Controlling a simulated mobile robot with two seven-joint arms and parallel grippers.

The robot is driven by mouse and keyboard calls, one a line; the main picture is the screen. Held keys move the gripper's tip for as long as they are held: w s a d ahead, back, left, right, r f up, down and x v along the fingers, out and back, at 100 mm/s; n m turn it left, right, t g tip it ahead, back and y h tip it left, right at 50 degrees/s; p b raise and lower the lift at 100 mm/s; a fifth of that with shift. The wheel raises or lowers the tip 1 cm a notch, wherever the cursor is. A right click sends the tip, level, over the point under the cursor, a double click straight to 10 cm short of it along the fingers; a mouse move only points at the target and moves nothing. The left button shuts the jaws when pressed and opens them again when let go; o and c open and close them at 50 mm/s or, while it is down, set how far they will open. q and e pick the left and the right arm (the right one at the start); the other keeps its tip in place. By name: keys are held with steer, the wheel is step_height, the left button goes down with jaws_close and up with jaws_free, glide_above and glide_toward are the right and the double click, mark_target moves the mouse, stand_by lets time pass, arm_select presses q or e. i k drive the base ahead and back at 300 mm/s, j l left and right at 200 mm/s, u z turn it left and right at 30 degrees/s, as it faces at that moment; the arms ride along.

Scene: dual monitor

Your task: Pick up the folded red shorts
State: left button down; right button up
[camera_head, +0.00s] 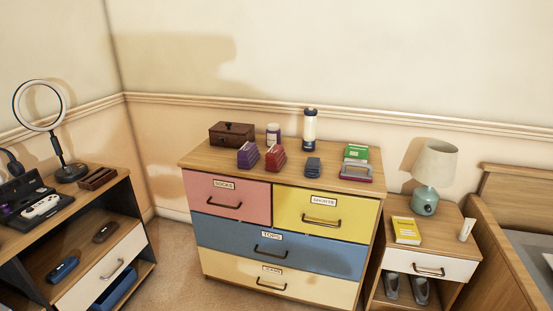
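A small red folded bundle (275,158), which looks like the folded red shorts, stands on top of the wooden dresser (215,156), near its front edge left of the middle. A purple folded bundle (247,155) stands close on its left. A dark blue-grey folded bundle (313,167) lies apart on its right. A white and dark blue bottle (310,129) and a small jar (273,134) stand behind. Neither of my grippers shows in this view.
A brown wooden box (231,134) is at the dresser's back left. A green item (355,153) and a pink-framed item (355,172) are on its right. The dresser's drawers look shut. A desk (115,190) stands left; a nightstand (455,225) with a lamp (433,170) stands right.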

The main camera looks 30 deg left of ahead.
mark_target(275, 157)
steer(key=i+j, duration=0.2)
steer(key=j, duration=0.2)
steer(key=i+j, duration=0.2)
steer(key=j, duration=0.15)
steer(key=i+j, duration=0.2)
steer(key=j, duration=0.2)
steer(key=i+j, duration=0.15)
steer(key=j, duration=0.2)
steer(key=i+j, duration=0.2)
steer(key=j, duration=0.2)
steer(key=i+j, duration=0.2)
steer(key=j, duration=0.15)
steer(key=z, duration=0.05)
